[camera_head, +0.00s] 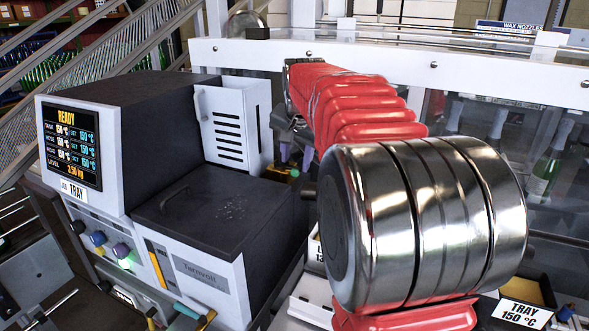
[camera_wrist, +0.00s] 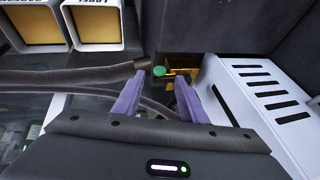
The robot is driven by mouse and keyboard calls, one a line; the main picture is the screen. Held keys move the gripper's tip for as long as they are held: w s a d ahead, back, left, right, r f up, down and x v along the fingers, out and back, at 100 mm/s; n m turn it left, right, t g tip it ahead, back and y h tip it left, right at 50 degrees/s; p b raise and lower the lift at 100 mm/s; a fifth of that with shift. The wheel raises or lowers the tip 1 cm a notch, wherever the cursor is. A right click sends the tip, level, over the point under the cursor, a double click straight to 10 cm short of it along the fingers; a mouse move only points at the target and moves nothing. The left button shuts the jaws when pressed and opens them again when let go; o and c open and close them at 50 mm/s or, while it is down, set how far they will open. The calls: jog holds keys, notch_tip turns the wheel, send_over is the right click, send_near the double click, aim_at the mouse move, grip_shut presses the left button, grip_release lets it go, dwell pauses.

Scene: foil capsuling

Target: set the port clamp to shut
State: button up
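A small green knob (camera_wrist: 160,71) on an orange-brown rod sits at a brass-coloured fitting (camera_wrist: 182,60) in the wrist view. It looks like the port clamp, but I cannot tell its setting. My gripper (camera_wrist: 162,79) has its two purple fingers apart, with nothing between them. The knob shows just beyond and between the fingertips; I cannot see any contact. In the head view the brass fitting (camera_head: 281,173) is small behind the dark melter (camera_head: 222,208), and my arm hides much around it.
A white slotted panel (camera_wrist: 262,97) stands close at right of the fingers. A dark hose (camera_wrist: 75,78) runs in from the left, ending near the left fingertip. Two yellow-filled white trays (camera_wrist: 95,22) lie beyond. The melter's display (camera_head: 70,145) reads READY.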

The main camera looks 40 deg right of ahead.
aim_at(295, 172)
jog(key=shift+x, duration=2.4)
jog(key=shift+c, duration=0.4)
grip_shut()
